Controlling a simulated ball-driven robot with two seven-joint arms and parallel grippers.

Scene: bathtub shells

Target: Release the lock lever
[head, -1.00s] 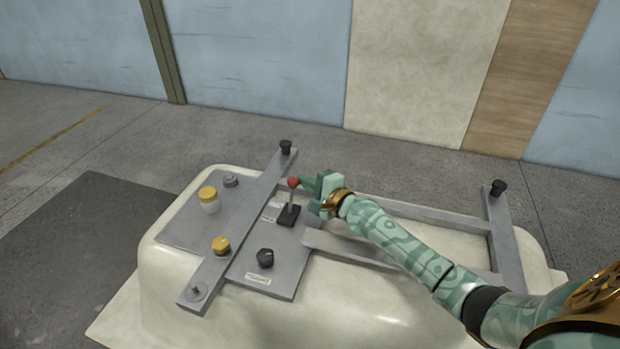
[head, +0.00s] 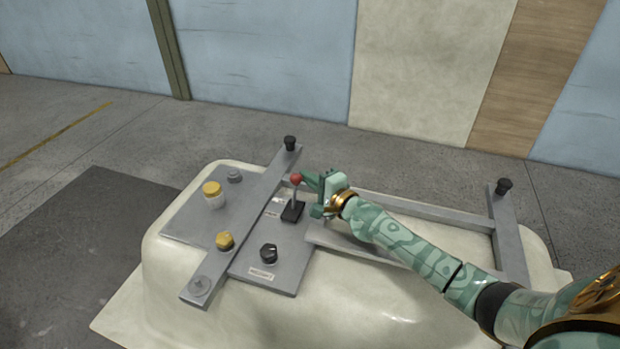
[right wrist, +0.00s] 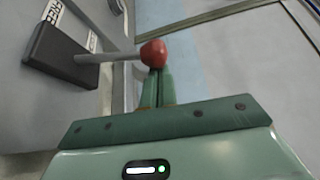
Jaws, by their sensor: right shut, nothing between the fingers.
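The lock lever is a grey rod with a red ball knob (head: 296,179) on a black base (head: 293,212), standing nearly upright on a grey panel in the head view. In the right wrist view its red knob (right wrist: 153,53) lies right at the tips of my closed fingers. My right gripper (head: 304,178) is shut and empty, at the right side of the knob. The fingertips look to be touching or nearly touching the knob; I cannot tell which. My left gripper does not show.
A grey bar frame with black handles (head: 290,143) (head: 504,186) crosses the shell. A blue wall stands behind.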

